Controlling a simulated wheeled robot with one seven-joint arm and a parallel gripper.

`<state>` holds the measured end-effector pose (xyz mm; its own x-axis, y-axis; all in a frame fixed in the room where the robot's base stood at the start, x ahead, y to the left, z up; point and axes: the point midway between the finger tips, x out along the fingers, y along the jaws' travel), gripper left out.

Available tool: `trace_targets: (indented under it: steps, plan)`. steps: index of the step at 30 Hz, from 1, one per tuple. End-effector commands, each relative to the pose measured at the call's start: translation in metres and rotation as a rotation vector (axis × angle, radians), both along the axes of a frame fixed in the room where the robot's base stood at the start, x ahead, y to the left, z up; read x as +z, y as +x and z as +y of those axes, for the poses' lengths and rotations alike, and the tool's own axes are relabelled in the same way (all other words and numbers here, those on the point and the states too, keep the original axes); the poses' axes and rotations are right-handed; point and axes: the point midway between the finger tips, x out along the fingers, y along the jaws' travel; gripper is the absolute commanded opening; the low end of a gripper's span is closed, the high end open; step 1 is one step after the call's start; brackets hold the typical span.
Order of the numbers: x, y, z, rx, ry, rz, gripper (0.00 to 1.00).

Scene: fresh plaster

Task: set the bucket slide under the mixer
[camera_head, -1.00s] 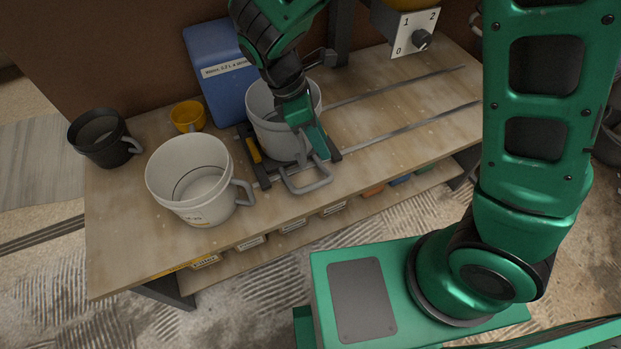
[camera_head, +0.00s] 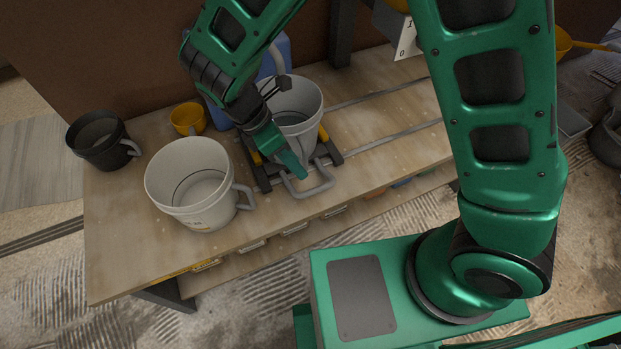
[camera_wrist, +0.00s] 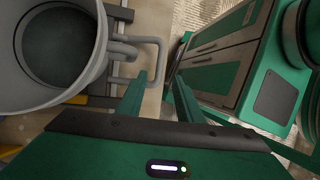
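The bucket slide is a dark carriage with yellow clamps and a grey loop handle (camera_head: 312,186). It sits at the left part of the rails on the bench and carries a pale grey bucket (camera_head: 306,92). My gripper (camera_head: 297,172) is at the slide's front, low beside the bucket and close to the loop handle.
A second pale bucket (camera_head: 165,180) stands left of the slide on the bench (camera_head: 120,240). A black bucket (camera_head: 88,150) and a yellow cup (camera_head: 186,118) are at the back left. A blue container (camera_head: 285,55) stands behind. The rails (camera_head: 390,136) run clear to the right.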

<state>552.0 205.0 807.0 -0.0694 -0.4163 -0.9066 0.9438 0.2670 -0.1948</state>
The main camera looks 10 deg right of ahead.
Motion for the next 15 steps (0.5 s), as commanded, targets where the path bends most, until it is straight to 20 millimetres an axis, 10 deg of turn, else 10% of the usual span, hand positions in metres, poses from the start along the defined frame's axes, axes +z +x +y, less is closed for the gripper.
trace_targets:
  steps: [15]
  plan:
    - [-0.071, -0.008, -0.030, 0.006, -0.004, 0.004, 0.33]
